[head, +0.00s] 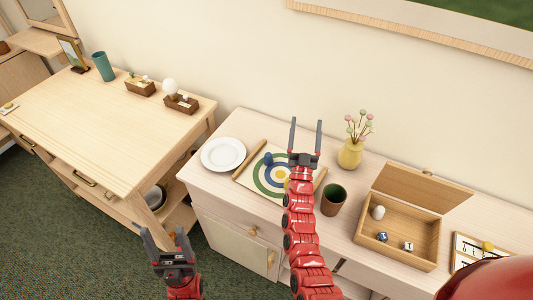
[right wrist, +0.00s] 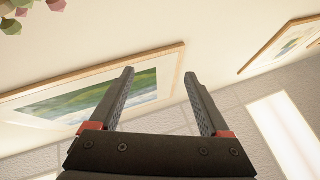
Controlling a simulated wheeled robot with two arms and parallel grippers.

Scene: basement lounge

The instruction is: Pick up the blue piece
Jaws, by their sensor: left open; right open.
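A small blue piece (head: 268,158) stands on the upper left part of a mat with coloured rings (head: 246,177), on the light wood cabinet. My right gripper (head: 306,123) is open and empty, its fingers pointing up, to the right of the blue piece in the head view. Its arm crosses in front of the mat's right side. The right wrist view shows its open fingers (right wrist: 158,76) against the wall and ceiling; the blue piece is not there. My left gripper (head: 164,238) is open and empty at the lower left, in front of the furniture.
A white plate (head: 223,154) lies left of the mat. A dark green-topped cup (head: 333,201), a yellow vase with flowers (head: 350,154) and an open wooden box (head: 408,249) with dice and an egg-like object stand to the right. A wooden desk (head: 90,130) is at left.

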